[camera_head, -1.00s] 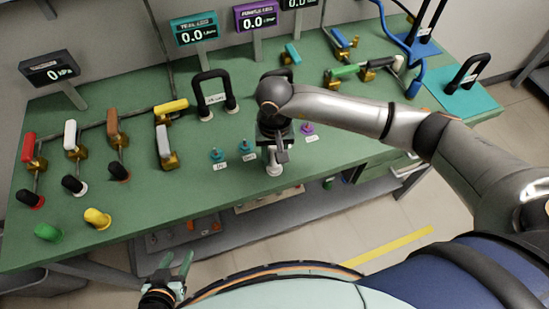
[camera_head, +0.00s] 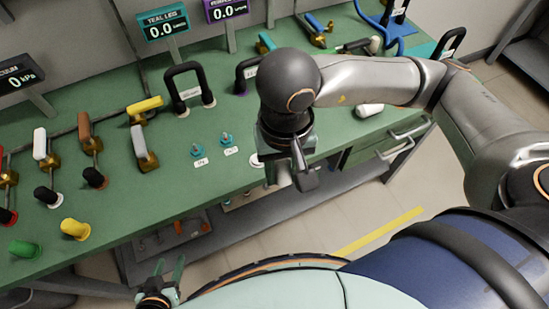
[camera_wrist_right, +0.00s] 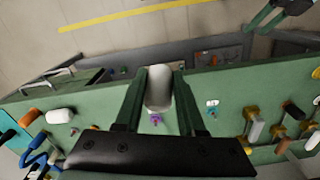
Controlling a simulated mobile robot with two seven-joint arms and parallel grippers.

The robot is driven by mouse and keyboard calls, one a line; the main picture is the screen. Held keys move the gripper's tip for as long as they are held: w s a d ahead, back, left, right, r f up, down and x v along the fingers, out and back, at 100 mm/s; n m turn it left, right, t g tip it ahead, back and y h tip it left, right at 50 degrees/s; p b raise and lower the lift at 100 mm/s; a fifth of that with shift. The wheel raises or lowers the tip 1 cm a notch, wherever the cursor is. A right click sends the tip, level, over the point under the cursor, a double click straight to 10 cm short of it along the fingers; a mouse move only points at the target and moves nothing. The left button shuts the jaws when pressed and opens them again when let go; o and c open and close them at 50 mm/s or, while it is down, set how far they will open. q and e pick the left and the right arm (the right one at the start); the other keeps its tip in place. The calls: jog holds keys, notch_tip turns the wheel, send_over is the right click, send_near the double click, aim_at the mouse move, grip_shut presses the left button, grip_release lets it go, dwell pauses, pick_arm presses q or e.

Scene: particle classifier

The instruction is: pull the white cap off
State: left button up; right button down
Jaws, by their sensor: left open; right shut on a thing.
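My right gripper (camera_head: 287,178) is at the front edge of the bench, below the hanging right wrist. In the right wrist view its two fingers (camera_wrist_right: 158,95) are closed on the sides of a white rounded cap (camera_wrist_right: 158,90). A purple fitting (camera_wrist_right: 156,118) shows on the bench just beyond the cap; whether they touch cannot be told. In the head view the wrist hides most of the cap. A small white round patch (camera_head: 257,160) shows just left of the gripper. My left gripper (camera_head: 163,272) is open and empty, low in front of the bench.
Two teal fittings (camera_head: 227,142) stand left of the right gripper. A black U-shaped handle (camera_head: 188,85) stands behind them. A white rounded piece (camera_head: 370,110) lies at the right. Yellow (camera_head: 75,229) and green (camera_head: 25,249) caps are at the left front. A drawer handle (camera_head: 404,136) juts out at right.

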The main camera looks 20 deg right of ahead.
jog(key=shift+s+r, duration=0.1)
jog(key=shift+s, duration=0.15)
jog(key=shift+r, duration=0.1)
jog(key=shift+r+p, duration=1)
jog(key=shift+r, duration=1.2)
jog(key=shift+r, duration=0.1)
jog(key=shift+r+p, duration=0.35)
jog(key=shift+r, duration=1.05)
